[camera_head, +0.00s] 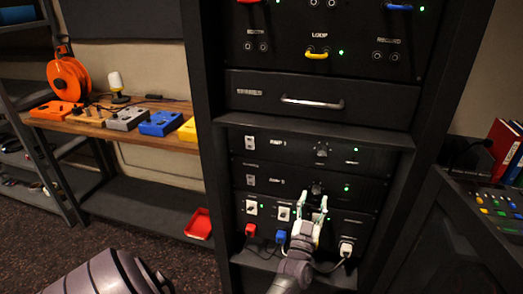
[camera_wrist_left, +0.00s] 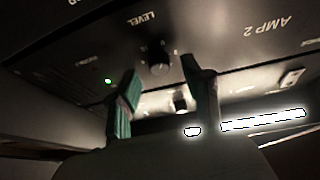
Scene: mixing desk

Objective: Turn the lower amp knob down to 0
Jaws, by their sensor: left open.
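The lower amp panel, labelled AMP 2 (camera_wrist_left: 272,28), is a dark rack unit with a green light. Its small black level knob (camera_head: 316,187) also shows in the wrist view (camera_wrist_left: 158,60), upside down under the word LEVEL. My left gripper (camera_head: 314,200) is in front of this knob, fingers pointing at the panel. In the wrist view its two fingers (camera_wrist_left: 160,72) are open on either side of the knob; I cannot tell whether either touches it. The knob's pointer is too dark to read. My right gripper is not in view.
The AMP 1 panel with its knob (camera_head: 321,150) is just above. Below are white switches (camera_head: 251,207) and red (camera_head: 250,229), blue (camera_head: 280,236) and white plugs (camera_head: 346,248) with cables. A drawer handle (camera_head: 312,102) protrudes higher up. A mixing console (camera_head: 490,205) stands at right.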

